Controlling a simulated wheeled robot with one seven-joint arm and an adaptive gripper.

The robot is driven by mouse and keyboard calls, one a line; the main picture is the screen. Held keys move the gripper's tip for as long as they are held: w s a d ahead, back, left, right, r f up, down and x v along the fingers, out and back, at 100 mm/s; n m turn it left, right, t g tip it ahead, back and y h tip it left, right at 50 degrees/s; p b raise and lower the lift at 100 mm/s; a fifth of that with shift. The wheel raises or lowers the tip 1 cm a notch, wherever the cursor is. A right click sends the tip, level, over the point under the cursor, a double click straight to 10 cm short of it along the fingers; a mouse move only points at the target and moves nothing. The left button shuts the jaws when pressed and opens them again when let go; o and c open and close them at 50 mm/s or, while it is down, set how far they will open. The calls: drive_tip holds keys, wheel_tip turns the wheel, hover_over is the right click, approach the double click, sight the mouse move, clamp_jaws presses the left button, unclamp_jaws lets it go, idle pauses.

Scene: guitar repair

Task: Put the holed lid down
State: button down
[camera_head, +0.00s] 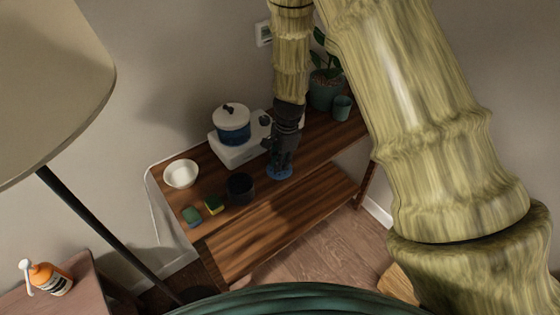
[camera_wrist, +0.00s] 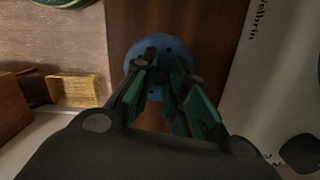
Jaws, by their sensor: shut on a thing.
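The holed lid (camera_wrist: 148,48) is a blue disc with small dark holes. It shows in the wrist view just beyond my fingertips, partly covered by them, and in the head view as a blue round (camera_head: 279,173) below my gripper (camera_head: 283,158). My gripper points down at the wooden bench (camera_head: 318,146), and its green-padded fingers (camera_wrist: 167,72) are closed in on the middle of the lid. The exact grip spot is hidden by the fingers. The lid is over or on the bench top; I cannot tell if it touches the wood.
A white hotplate (camera_head: 240,150) with a lidded blue pot (camera_head: 233,126) stands behind left. A dark cup (camera_head: 241,188), sponges (camera_head: 214,205) and a white bowl (camera_head: 181,174) are to the left. A green cup (camera_head: 342,107) and potted plant (camera_head: 325,88) are to the right.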

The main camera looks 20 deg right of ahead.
drive_tip(key=c, duration=1.4)
unclamp_jaws()
drive_tip(key=shift+f, duration=0.1)
drive_tip(key=shift+c, duration=0.2)
wheel_tip(320, 180, up, 12)
drive_tip(key=d+b, duration=0.1)
drive_tip(key=shift+d, duration=0.3)
